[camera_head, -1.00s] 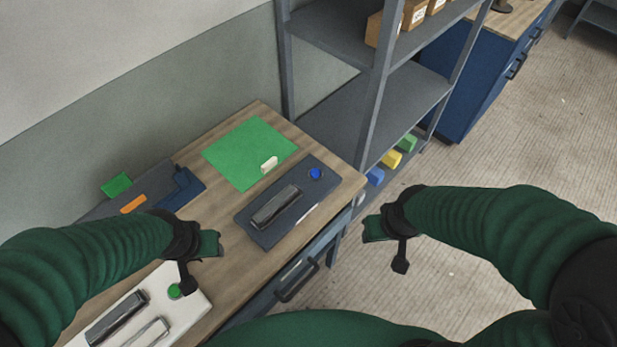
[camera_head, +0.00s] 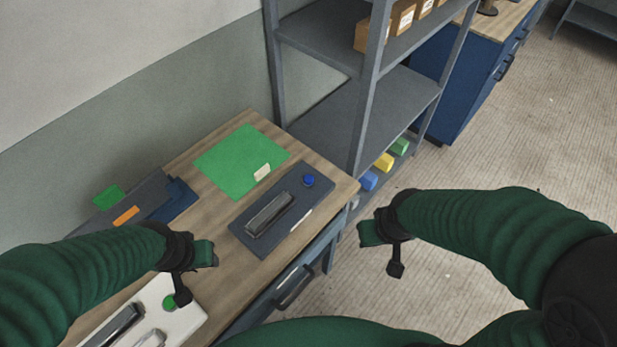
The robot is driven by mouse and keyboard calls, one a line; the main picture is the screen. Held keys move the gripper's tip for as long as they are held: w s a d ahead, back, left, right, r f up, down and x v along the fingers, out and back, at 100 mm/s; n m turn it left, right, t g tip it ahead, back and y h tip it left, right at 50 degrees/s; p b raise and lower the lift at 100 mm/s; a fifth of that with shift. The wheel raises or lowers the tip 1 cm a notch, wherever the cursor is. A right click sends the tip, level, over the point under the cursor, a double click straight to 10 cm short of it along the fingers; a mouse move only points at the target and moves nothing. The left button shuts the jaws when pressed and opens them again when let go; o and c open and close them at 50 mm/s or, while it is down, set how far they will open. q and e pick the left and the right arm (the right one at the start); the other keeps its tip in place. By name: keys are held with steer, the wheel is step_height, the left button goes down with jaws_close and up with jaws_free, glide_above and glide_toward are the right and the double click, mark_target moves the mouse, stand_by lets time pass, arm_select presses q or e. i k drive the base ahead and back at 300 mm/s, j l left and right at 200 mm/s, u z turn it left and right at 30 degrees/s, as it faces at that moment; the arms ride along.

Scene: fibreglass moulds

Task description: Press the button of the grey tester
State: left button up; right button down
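The dark grey tester (camera_head: 290,217) lies flat on the wooden bench near its right edge. It has a blue round button (camera_head: 308,180) at its far right corner and a long dark bar along its top. A white tester (camera_head: 188,322) with a green button (camera_head: 170,302) sits nearer, partly hidden by my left arm. My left gripper (camera_head: 194,276) is open and empty, left of and nearer than the grey tester. My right gripper (camera_head: 382,252) is open and empty, right of the bench over the floor. Neither gripper touches the button.
A green mat (camera_head: 232,160) with a small cream block (camera_head: 262,172) lies behind the grey tester. A dark tray (camera_head: 150,197) with orange and green pieces is at the back left. A grey shelf rack (camera_head: 365,110) stands just beyond the bench's far right end.

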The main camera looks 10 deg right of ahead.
mark_target(307, 179)
steer(key=l+u, duration=0.2)
steer(key=u, duration=0.2)
steer(key=l+u, duration=0.25)
steer(key=u, duration=0.15)
steer(key=l+u, duration=0.2)
steer(key=u, duration=0.2)
